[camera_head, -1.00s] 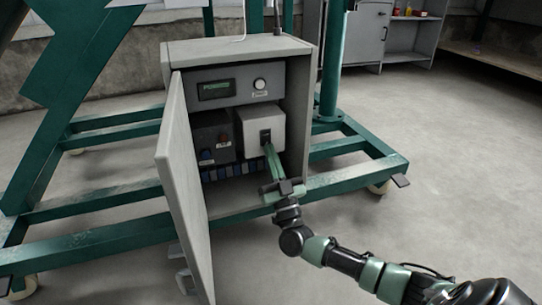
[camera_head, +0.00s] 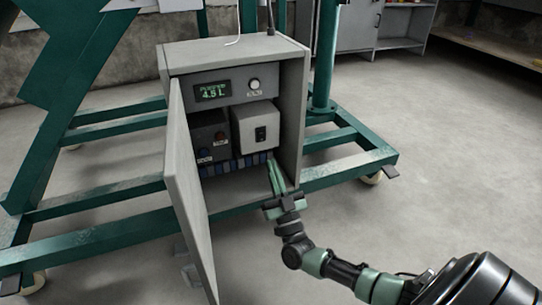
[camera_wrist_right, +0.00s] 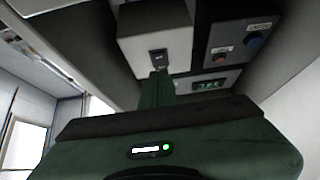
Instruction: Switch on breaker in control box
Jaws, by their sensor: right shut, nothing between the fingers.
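The grey control box (camera_head: 292,125) stands open with its door (camera_head: 190,185) swung out to the left. Inside on the right is a light box (camera_head: 256,137) with a black breaker switch (camera_head: 261,134). In the right wrist view the breaker (camera_wrist_right: 159,58) shows beyond the green fingers (camera_wrist_right: 157,88). The display (camera_head: 213,92) is lit and reads about 4.5 L. My left gripper is not in view.
A dark box (camera_head: 209,136) with a blue and a red button sits left of the light box. A row of blue-grey parts (camera_head: 238,166) lies below. A green frame (camera_head: 352,158) on wheels surrounds the control box. The floor to the right is clear.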

